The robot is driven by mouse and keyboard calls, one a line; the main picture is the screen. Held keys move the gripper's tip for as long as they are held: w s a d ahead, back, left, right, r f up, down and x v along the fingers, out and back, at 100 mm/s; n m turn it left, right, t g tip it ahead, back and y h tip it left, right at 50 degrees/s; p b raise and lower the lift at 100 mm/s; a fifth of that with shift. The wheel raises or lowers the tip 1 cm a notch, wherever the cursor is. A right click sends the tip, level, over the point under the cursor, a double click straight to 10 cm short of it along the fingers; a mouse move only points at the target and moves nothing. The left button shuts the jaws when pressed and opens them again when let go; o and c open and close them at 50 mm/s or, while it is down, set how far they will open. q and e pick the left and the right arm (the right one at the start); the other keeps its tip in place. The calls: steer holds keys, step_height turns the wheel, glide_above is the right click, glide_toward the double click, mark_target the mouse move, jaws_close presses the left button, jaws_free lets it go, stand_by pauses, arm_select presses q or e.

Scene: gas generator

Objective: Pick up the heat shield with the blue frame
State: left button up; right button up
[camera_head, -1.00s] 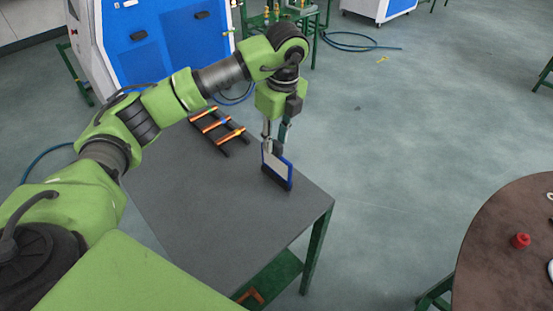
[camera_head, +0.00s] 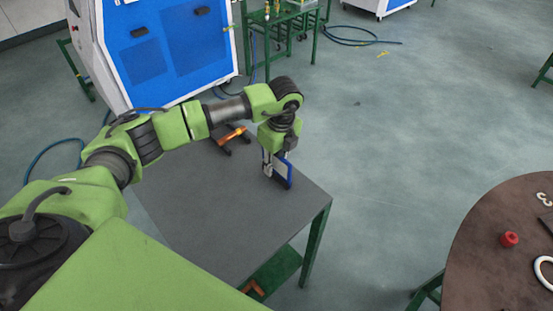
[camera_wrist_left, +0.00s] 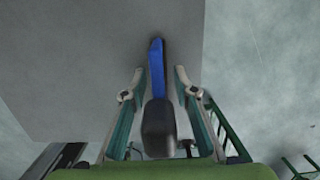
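The heat shield with the blue frame (camera_head: 282,174) stands upright near the right edge of the grey table. It has a pale panel and a blue edge. My left gripper (camera_head: 270,165) points straight down at it, its fingers down beside the panel. In the left wrist view the blue frame (camera_wrist_left: 157,68) lies between the two spread fingers (camera_wrist_left: 158,80), with a gap on each side. A dark rounded block (camera_wrist_left: 158,128) shows between the fingers, near the palm. My right gripper is not in view.
The grey table (camera_head: 220,215) is mostly bare. A dark rack with orange-topped bars (camera_head: 232,137) lies behind my left arm. A blue and white cabinet (camera_head: 165,55) stands behind. A round brown table (camera_head: 490,255) with a red part (camera_head: 509,239) is at right.

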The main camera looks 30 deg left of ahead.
arm_select(q)
jaws_close()
steer(key=shift+r, duration=0.1)
